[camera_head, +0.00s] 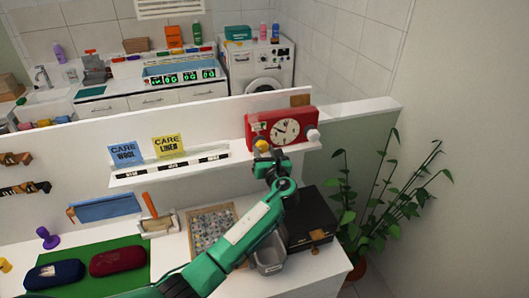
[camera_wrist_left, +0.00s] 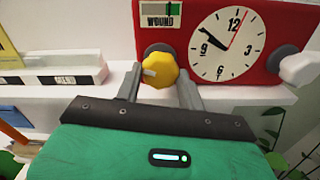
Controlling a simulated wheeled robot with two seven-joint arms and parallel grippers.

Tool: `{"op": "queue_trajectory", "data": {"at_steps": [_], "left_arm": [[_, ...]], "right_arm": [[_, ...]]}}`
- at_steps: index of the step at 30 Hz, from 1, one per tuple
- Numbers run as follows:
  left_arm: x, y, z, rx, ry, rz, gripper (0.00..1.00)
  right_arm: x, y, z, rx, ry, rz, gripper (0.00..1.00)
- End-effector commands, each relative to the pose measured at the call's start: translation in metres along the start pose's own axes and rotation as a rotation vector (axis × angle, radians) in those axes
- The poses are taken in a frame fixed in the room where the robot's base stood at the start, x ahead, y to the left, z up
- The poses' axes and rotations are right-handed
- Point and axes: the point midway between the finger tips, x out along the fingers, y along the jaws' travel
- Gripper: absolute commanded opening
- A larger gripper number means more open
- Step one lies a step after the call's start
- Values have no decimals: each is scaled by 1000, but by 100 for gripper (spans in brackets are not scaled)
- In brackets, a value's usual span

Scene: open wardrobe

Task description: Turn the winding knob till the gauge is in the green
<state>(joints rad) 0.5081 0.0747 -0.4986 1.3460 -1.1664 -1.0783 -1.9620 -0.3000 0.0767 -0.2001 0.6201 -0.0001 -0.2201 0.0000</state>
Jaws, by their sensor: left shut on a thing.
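A red clock box (camera_head: 255,133) with a round white dial (camera_head: 285,131) stands on the white shelf; it fills the top of the left wrist view (camera_wrist_left: 290,30). A yellow faceted winding knob (camera_wrist_left: 160,69) with a pale mark sits at the lower left of its front. My left gripper (camera_wrist_left: 158,82) is shut on the knob, one grey finger on each side. The gauge (camera_wrist_left: 162,14), marked WOUND, is above the knob, with green and a dark line at its top; its upper part is cut off. My right gripper is not in view.
A white knob (camera_head: 313,135) sticks out at the clock's right side. Care signs (camera_head: 169,147) stand on the shelf to the left. A black case (camera_head: 308,222) and a grey bin (camera_head: 269,262) are below my left arm. A plant (camera_head: 375,215) stands at the right.

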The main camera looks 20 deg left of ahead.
Motion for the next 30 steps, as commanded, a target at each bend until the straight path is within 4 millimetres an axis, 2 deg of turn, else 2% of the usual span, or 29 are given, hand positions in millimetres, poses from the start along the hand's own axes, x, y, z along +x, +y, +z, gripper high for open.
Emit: {"op": "queue_trajectory", "data": {"at_steps": [9, 25, 26, 28, 30], "left_arm": [[0, 0, 0, 112, 1, 0, 16], [0, 0, -1, 132, 2, 0, 16], [0, 0, -1, 132, 2, 0, 45], [0, 0, -1, 132, 2, 0, 59], [0, 0, -1, 132, 2, 0, 61]], "right_arm": [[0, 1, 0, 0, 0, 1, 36], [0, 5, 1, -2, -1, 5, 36], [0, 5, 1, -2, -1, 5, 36], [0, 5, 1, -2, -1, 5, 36], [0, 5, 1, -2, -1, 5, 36]]}}
